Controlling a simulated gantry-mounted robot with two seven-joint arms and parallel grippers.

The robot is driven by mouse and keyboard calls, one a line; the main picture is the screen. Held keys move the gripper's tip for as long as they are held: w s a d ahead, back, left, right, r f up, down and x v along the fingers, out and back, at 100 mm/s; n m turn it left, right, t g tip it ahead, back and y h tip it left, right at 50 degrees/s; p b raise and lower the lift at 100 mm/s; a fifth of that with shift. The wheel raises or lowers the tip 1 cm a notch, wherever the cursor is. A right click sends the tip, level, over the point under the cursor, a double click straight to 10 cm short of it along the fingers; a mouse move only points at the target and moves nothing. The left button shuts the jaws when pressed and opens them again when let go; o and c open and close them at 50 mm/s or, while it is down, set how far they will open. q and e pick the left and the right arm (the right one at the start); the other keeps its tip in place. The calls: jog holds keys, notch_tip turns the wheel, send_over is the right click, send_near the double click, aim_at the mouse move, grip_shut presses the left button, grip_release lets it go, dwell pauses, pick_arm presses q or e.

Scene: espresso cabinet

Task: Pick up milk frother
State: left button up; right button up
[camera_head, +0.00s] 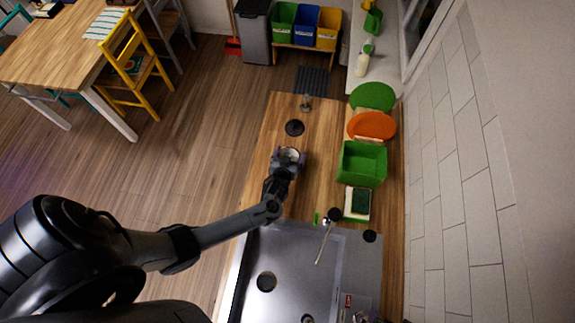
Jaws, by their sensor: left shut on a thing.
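The milk frother appears to be the small round vessel (289,154) with a pale top, on or just above the wooden counter; the exact height cannot be told. My left gripper (288,159) reaches it from the near side, and its fingers with purplish pads lie on both sides of it, shut on it. The gripper and wrist hide the vessel's near side. A dark round disc (294,127) lies on the counter just beyond it. My right gripper is not in view.
A small metallic item (306,103) stands near the counter's far end. A green bin (362,164), an orange plate (371,125), a green plate (372,96) and a sponge (360,201) line the wall side. The sink (300,260) is nearer. The counter's left strip is clear.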

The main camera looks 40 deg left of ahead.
pick_arm(q)
jog(key=c, duration=0.3)
jog(key=shift+r, duration=0.25)
